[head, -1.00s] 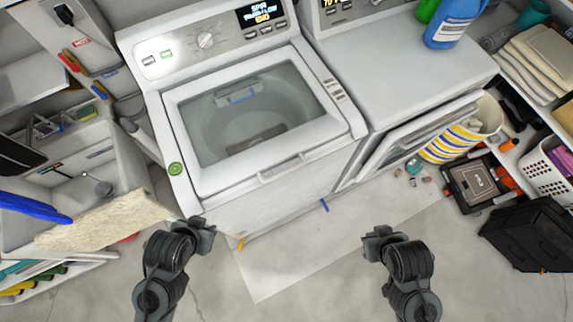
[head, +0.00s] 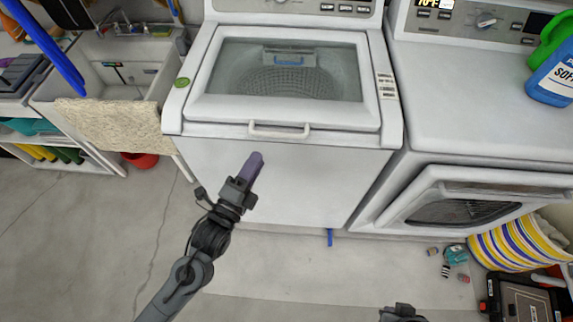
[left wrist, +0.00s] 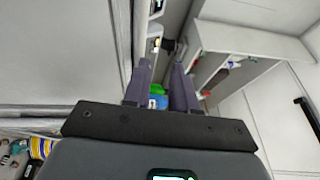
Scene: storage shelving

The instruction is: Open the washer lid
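The washer (head: 290,175) is white with a closed, glass-windowed lid (head: 215,108). A white bar handle (head: 279,131) sits at the lid's front edge. My left gripper (head: 253,165) is in front of the washer, lower than the handle and slightly left of it, apart from it in the picture. In the left wrist view its two purple-grey fingers (left wrist: 160,90) stand apart with nothing held between them. My right gripper (head: 402,312) shows only partly at the bottom edge of the head view; its fingers are not clear.
A front-loading machine (head: 470,120) stands to the right, its door (head: 465,205) partly open. A striped basket (head: 515,240) and a black case (head: 520,298) are at lower right. A sink (head: 120,75) with a draped towel (head: 115,125) is at left. The floor in front is mostly clear.

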